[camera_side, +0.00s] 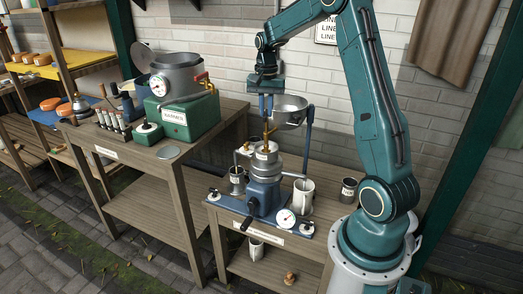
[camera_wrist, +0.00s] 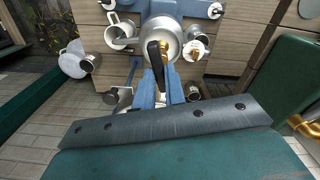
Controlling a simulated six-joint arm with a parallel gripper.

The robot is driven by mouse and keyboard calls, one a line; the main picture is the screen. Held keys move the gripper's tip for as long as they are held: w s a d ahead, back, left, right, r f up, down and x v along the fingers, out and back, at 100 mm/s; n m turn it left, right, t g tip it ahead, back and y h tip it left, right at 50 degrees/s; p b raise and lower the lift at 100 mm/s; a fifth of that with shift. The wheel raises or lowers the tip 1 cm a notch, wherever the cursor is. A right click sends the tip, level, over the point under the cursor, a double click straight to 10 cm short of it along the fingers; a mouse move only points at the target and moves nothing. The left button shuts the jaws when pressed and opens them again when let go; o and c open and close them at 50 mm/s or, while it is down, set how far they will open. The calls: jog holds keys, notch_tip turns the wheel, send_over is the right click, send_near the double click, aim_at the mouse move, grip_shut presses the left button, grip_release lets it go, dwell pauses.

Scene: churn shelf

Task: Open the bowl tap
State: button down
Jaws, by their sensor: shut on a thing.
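The steel supply bowl (camera_side: 290,110) sits on a blue post above the blue separator (camera_side: 264,192). The brass bowl tap (camera_side: 267,132) shows below and left of the bowl, over the separator's round top. My gripper (camera_side: 266,112) points down beside the bowl, with its fingertips at the tap. In the wrist view my two blue fingers (camera_wrist: 162,100) are close together on the tap's dark handle (camera_wrist: 155,62). The handle stands in front of the separator's round metal top (camera_wrist: 165,32). The fingers hide its lower end, and I cannot tell how far the tap is turned.
A metal mug (camera_side: 237,180) and a white jug (camera_side: 303,193) flank the separator, and a small can (camera_side: 348,189) stands further right. A gauge (camera_side: 285,218) is at the front. The left bench holds a grey pot (camera_side: 176,72) on a green box (camera_side: 184,118).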

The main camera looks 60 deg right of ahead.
jog(key=shift+w+m, duration=0.25)
jog(key=shift+m, duration=1.45)
jog(key=c, duration=1.5)
grip_release()
jog(key=shift+o, duration=0.2)
jog(key=shift+r, duration=0.1)
notch_tip(320, 180, up, 14)
jog(key=shift+a, duration=0.1)
